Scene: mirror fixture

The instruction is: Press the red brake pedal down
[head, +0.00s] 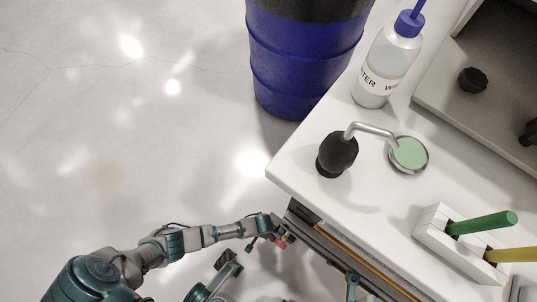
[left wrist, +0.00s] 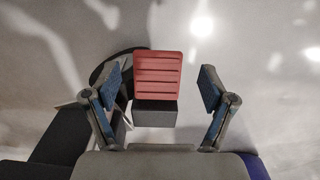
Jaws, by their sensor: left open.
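The red brake pedal (left wrist: 158,75) shows in the left wrist view as a ridged red pad, with a dark grey block under it. It sits between the two fingers of my left gripper (left wrist: 162,88), which is open, with a visible gap on each side. I cannot tell how far ahead of the fingertips the pad is. In the head view a small red patch of the pedal (head: 281,242) shows beside my left gripper (head: 268,230), just below the table's near left corner. Most of the pedal is hidden there. My right gripper is not clearly seen.
A blue barrel (head: 300,60) stands behind. The floor at left is clear.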

